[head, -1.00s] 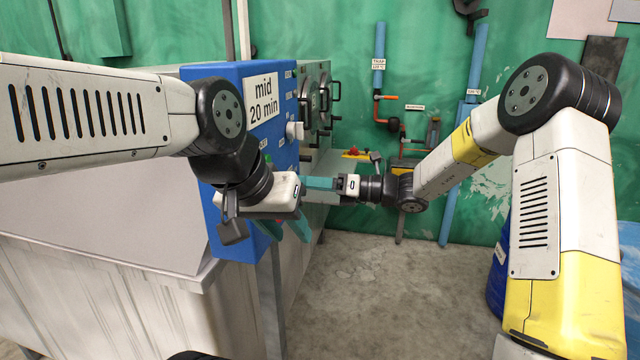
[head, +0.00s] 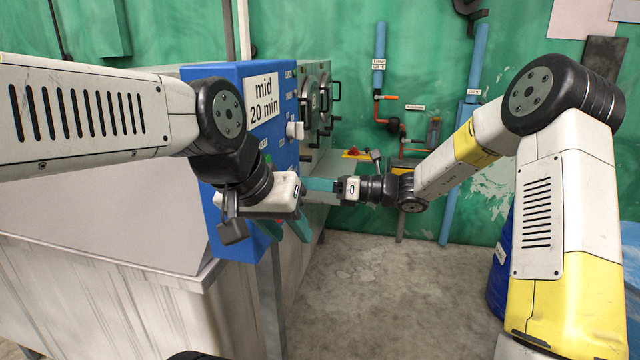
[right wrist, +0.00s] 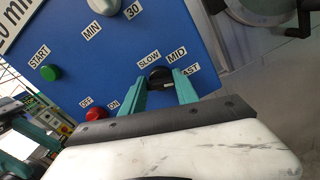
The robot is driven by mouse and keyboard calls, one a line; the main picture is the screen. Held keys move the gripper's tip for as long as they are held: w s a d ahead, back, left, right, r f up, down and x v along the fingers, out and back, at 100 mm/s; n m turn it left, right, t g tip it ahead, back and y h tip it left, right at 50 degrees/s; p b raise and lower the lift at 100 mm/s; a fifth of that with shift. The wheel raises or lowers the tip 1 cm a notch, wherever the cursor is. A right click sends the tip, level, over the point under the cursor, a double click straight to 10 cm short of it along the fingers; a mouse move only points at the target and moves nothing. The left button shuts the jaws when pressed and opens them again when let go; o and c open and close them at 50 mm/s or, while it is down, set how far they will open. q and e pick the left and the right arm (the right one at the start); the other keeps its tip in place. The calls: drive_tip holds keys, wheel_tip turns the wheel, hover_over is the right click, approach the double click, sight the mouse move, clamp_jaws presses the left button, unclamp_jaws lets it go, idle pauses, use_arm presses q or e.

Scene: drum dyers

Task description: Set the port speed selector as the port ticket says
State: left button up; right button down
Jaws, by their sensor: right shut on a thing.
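The ticket (head: 264,100) on the blue control box (head: 222,85) reads "mid 20 min". In the right wrist view, the black speed selector (right wrist: 160,75) sits on the blue panel below the labels SLOW, MID and a partly covered FAST. My right gripper (right wrist: 162,88) is shut on this selector, one teal finger on each side. Its pointer direction is not clear. In the head view, my right gripper (head: 320,185) reaches the panel from the right, its tips hidden. My left gripper (head: 285,230) hangs open and empty before the box, fingers pointing down.
The panel also has a green START button (right wrist: 50,73), a red button (right wrist: 96,114) by OFF and ON, and a white dial (right wrist: 103,6) by MIN and 30. Drum doors (head: 325,98) stand beyond the box. The floor (head: 370,290) in front is clear.

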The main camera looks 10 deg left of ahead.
drive_tip(key=shift+s+f+n, duration=0.1)
drive_tip(key=shift+s+n, duration=0.05)
drive_tip(key=shift+n, duration=4.75)
drive_tip(key=c, duration=0.9)
unclamp_jaws()
drive_tip(key=shift+d, duration=0.15)
drive_tip(key=d, duration=0.7)
drive_tip(key=shift+s+d, duration=0.15)
drive_tip(key=shift+d, duration=0.15)
